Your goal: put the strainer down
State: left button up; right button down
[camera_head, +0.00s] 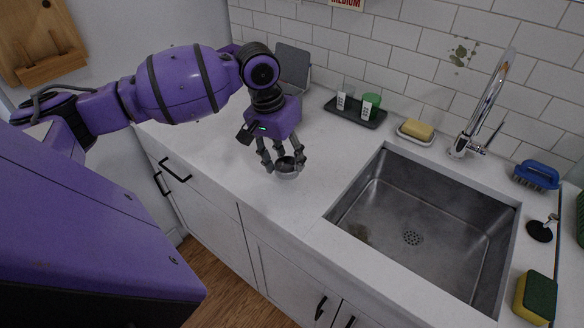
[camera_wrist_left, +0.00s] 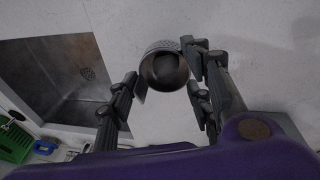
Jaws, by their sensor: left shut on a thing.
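The strainer (camera_head: 287,171) is a small round metal cup, low over the white countertop to the left of the sink. I cannot tell whether its base touches the counter. My left gripper (camera_head: 283,163) points down and is shut on the strainer. In the left wrist view, the dark hollow of the strainer (camera_wrist_left: 164,71) and its perforated wall show between the fingers of the left gripper (camera_wrist_left: 165,88). My right gripper is not in view.
The steel sink (camera_head: 375,198) is to the right, with a faucet (camera_head: 488,105) behind it. A soap dish (camera_head: 414,138) and a black tray (camera_head: 354,113) stand near the tiled wall. A sponge (camera_head: 535,298), brush (camera_head: 537,175) and black stopper (camera_head: 541,231) lie at right. Counter around the gripper is clear.

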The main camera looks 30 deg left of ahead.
aim_at(289, 165)
pick_arm(q)
jog(key=shift+w+f, duration=0.4)
jog(key=shift+a+x, duration=0.15)
jog(key=shift+x, duration=0.7)
jog(key=shift+a+x, duration=0.1)
jog(key=shift+x, duration=0.8)
jog(key=shift+d+f, duration=0.1)
jog(key=o, duration=1.3)
jog(key=shift+f, duration=0.1)
jog(key=shift+o, duration=0.2)
jog(key=v, duration=1.2)
jog(key=shift+p, duration=0.3)
jog(key=shift+s, duration=0.1)
